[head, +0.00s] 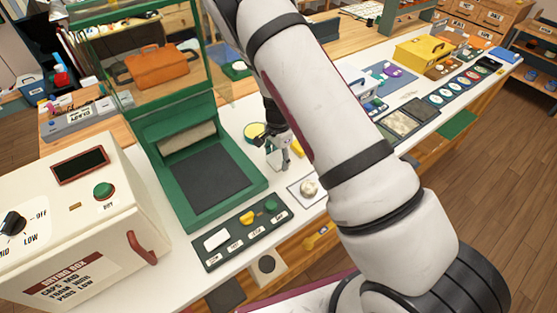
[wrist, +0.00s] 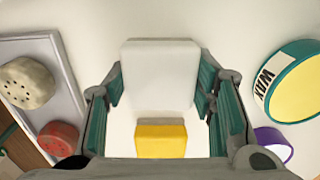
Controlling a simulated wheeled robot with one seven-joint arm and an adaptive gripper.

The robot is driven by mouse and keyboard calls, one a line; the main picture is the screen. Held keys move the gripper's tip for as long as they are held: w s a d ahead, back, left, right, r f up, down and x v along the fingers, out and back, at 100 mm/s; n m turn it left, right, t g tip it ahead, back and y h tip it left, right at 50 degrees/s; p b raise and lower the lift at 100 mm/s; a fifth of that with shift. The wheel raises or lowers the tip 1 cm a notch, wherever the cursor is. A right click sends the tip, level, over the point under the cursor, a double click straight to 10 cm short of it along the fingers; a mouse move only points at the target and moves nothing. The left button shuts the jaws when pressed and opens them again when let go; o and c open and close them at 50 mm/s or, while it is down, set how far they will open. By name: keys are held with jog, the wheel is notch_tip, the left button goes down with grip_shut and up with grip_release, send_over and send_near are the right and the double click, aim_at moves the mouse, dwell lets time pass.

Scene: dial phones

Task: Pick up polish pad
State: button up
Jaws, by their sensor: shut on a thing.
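My gripper (head: 280,165) is low over the white counter, just right of the green stand. In the wrist view its two teal-padded fingers (wrist: 160,95) stand on either side of a pale block (wrist: 160,70), which I take to be the polish pad. The gripper is shut on it. A yellow block-like piece (wrist: 160,140) shows between the fingers below the pale part; I cannot tell whether the two are joined. In the head view the pad is mostly hidden by the gripper and arm.
A wax tin (wrist: 292,85) lies close on the right in the wrist view. A pale tray (wrist: 68,75) with a round speckled piece (wrist: 28,82) is on the left. The green stand (head: 150,130) and drying box (head: 70,220) are left in the head view.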

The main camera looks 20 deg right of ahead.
aim_at(279, 157)
notch_tip(279, 157, up, 10)
jog(key=shift+b, duration=0.6)
jog(key=o, duration=0.5)
jog(key=c, duration=0.3)
jog(key=shift+s, duration=0.1)
jog(key=shift+c, duration=0.2)
